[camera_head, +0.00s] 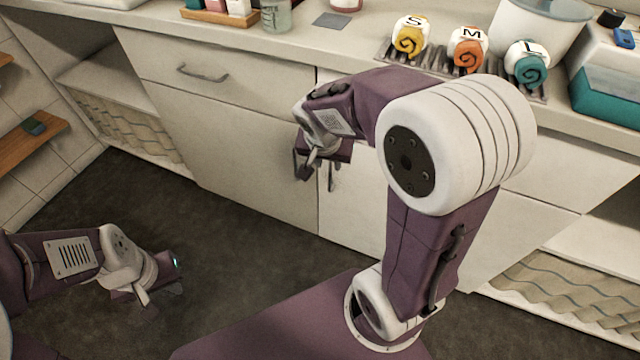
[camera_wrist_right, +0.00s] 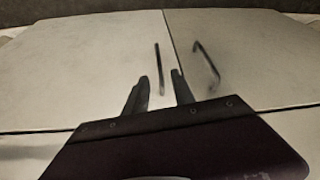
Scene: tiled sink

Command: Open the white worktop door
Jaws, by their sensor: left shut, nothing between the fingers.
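The white worktop has two lower doors, a left door (camera_head: 245,160) and a right door (camera_head: 352,222), split by a vertical seam. Both look shut. My right gripper (camera_head: 317,180) is in front of the seam; its fingers are apart and empty. In the right wrist view my right gripper (camera_wrist_right: 160,88) points at the doors. One dark bar handle (camera_wrist_right: 159,68) lies ahead between the fingertips, apparently not gripped; the other handle (camera_wrist_right: 206,62) is right of the seam. In the head view my gripper and arm hide much of the handle area. My left gripper (camera_head: 150,292) is shut and empty, low over the floor.
A drawer with a handle (camera_head: 203,74) sits above the left door. The counter (camera_head: 300,50) holds several jars, a rack of rolled towels (camera_head: 468,48) and a teal box (camera_head: 605,98). Open shelves flank the doors. Dark floor (camera_head: 235,225) is clear in front.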

